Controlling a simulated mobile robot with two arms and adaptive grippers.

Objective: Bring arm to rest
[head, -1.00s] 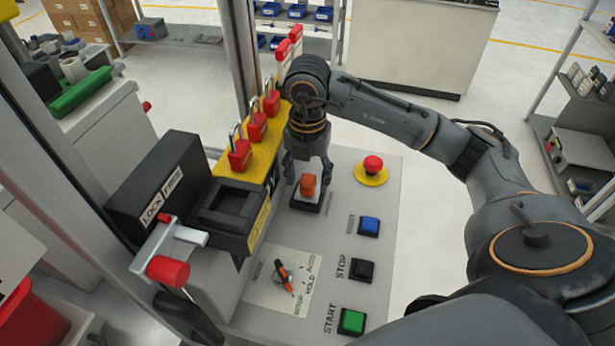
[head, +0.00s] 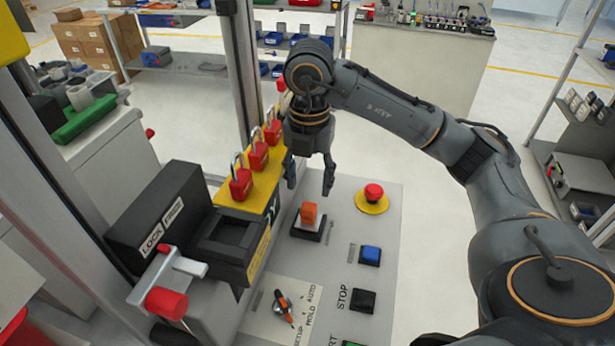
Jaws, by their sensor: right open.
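My right arm comes in from the right of the head view and reaches over a grey control panel (head: 315,262). My right gripper (head: 310,190) points down with its two fingers spread apart and nothing between them. It is above and slightly behind an orange rocker switch (head: 308,213) on a dark base, apart from it. My left gripper is not in view.
The panel carries a red emergency button (head: 373,193), a blue button (head: 370,254), a black stop button (head: 363,299) and a rotary selector (head: 284,307). Red padlocks (head: 241,184) stand on a yellow bar at the left. A metal post (head: 236,70) rises behind them.

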